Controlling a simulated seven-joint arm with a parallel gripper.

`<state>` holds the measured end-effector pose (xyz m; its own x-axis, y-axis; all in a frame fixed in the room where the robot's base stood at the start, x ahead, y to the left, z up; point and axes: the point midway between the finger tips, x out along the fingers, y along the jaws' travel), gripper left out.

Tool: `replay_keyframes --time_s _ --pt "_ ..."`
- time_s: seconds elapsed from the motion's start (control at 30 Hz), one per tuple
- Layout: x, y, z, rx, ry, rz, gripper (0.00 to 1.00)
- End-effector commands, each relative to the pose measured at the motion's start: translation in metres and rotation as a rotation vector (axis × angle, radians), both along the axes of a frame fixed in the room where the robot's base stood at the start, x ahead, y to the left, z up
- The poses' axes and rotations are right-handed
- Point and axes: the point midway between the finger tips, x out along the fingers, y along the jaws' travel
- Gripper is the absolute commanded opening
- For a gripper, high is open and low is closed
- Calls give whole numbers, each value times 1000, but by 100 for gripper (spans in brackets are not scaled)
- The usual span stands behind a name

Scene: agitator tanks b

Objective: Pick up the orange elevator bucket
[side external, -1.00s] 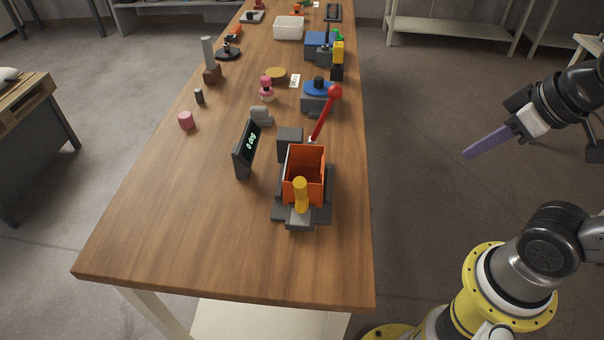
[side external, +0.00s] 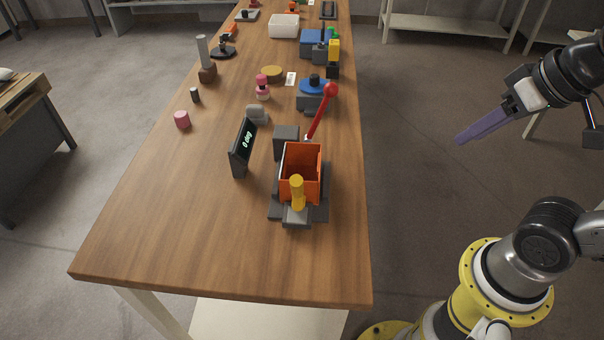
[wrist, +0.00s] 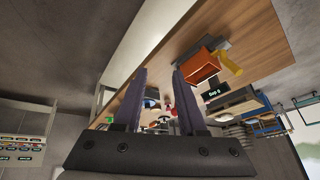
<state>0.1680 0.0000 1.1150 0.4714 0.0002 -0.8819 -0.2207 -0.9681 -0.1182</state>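The orange elevator bucket (side external: 301,160) is an open-topped box seated in a dark grey fixture (side external: 322,210) near the front right of the wooden table. My gripper (side external: 462,140) is off the table's right side, raised and well apart from the bucket. In the wrist view its two purple fingers (wrist: 157,75) are spread with nothing between them. The bucket also shows there (wrist: 201,67), just right of the fingers, beside the yellow knob.
A pink cylinder (side external: 182,119) and other stations, including a blue-topped one (side external: 314,88), sit farther back. The table's front left (side external: 170,230) is clear.

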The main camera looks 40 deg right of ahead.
Motion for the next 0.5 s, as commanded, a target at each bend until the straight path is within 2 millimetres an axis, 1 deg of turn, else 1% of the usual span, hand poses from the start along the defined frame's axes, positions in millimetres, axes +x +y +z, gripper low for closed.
replay_keyframes --time_s 0.03,0.1,0.17,0.27,0.3,0.37,0.4,0.47,0.5 --pt "10 1 14 31 2 -56 40" --pt "24 3 31 73 14 -127 40" --pt "39 5 44 106 31 -184 40" --pt "68 12 63 158 68 -275 40" --pt "81 15 69 176 86 -311 40" --pt "103 22 76 200 115 -361 40" --pt "118 27 80 215 137 -394 40" --pt "141 35 82 230 168 -438 40" --pt "157 42 82 239 188 -466 40"
